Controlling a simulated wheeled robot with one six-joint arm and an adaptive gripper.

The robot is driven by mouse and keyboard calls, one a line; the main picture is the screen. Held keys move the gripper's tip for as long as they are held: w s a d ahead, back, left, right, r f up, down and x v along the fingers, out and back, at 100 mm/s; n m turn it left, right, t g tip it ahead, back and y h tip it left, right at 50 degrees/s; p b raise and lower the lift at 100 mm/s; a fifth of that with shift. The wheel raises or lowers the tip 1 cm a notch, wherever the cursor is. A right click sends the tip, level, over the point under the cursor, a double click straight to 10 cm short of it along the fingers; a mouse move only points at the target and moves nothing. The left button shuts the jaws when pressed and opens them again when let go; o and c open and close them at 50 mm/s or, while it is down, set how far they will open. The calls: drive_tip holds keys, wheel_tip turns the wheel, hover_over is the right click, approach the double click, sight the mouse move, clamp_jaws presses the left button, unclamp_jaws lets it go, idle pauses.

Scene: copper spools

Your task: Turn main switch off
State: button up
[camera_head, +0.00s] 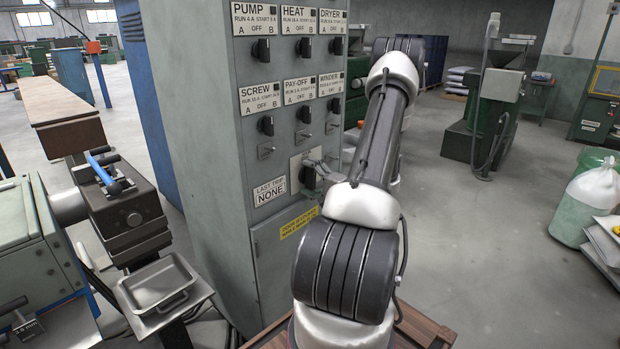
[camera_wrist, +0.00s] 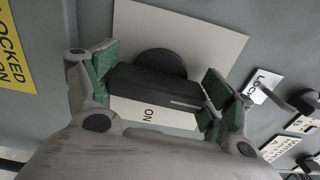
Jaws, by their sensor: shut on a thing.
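The main switch (camera_head: 307,178) is a black rotary knob on a pale plate, low on the front of the grey control cabinet. In the wrist view its black handle (camera_wrist: 150,92) lies across the picture, tilted down to the right, with a white line near its right end. The word ON shows on the plate (camera_wrist: 215,35) just below the handle; any OFF mark is hidden. My gripper (camera_wrist: 162,84) is shut on the handle, with green pads at both ends of it. In the head view my gripper (camera_head: 318,168) is small and partly hidden by my arm.
Above are several labelled switches, such as PUMP (camera_head: 261,50) and SCREW (camera_head: 266,125). A LAST TRIP NONE plate (camera_head: 270,191) and a yellow label (camera_head: 299,222) are close by. A metal tray (camera_head: 157,283) stands at left.

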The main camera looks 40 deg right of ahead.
drive_tip(key=shift+f+n, duration=0.1)
drive_tip(key=shift+n, duration=0.2)
idle(0.4)
drive_tip(key=o, duration=0.9)
drive_tip(key=shift+o, duration=0.2)
drive_tip(key=s, duration=1.2)
drive_tip(key=shift+d, duration=0.45)
